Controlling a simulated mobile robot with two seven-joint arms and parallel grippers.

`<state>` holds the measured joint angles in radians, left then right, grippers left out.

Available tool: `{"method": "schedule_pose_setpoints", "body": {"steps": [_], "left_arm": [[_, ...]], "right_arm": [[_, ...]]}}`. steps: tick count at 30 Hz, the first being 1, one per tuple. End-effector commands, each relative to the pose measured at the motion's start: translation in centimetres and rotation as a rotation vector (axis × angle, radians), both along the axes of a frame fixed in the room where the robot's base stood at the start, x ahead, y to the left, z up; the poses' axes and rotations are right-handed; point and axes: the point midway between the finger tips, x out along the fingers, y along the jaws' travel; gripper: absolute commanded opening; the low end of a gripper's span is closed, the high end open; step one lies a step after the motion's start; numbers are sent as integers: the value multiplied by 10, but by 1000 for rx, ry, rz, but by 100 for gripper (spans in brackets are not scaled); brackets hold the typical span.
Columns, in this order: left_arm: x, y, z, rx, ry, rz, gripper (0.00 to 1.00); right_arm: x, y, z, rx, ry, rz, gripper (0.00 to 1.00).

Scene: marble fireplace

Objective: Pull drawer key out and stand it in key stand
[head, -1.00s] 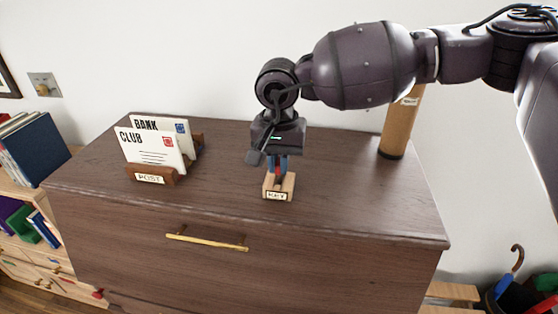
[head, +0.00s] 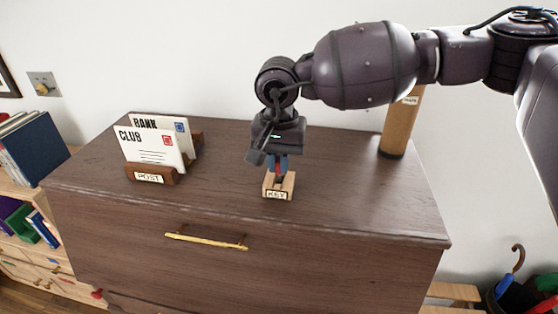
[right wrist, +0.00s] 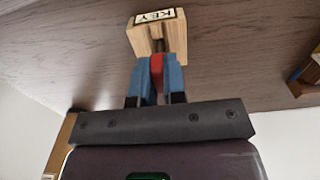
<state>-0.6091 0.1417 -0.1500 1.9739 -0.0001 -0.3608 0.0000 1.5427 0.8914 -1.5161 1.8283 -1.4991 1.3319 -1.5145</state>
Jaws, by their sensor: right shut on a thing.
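The key stand (head: 279,187) is a small light-wood block labelled KEY on top of the dark wooden dresser; it also shows in the right wrist view (right wrist: 172,38). My right gripper (head: 278,163) points down just above the stand, its blue fingers shut on a red piece, the key (right wrist: 157,68). The key's red part sits between the fingers, right at the stand's slot. Its lower end is hidden, so I cannot tell how deep it sits. The dresser drawer (head: 130,225) is closed, with a brass handle (head: 206,241). My left gripper is not in view.
A letter holder (head: 150,177) labelled POST, with BANK and CLUB envelopes, stands left on the dresser top. A tall tan cylinder (head: 395,132) stands at the back right. The dresser top between them and the stand is clear.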

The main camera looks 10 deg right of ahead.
Motion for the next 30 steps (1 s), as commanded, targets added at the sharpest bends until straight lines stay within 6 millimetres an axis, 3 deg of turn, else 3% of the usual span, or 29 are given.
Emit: {"method": "schedule_pose_setpoints", "body": {"steps": [19,20,25,30], "left_arm": [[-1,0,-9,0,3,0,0],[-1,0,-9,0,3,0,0],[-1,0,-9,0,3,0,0],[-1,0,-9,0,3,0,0]], "right_arm": [[0,0,-7,0,0,0,0],[0,0,-7,0,0,0,13],[0,0,-7,0,0,0,39],[0,0,-7,0,0,0,41]]}}
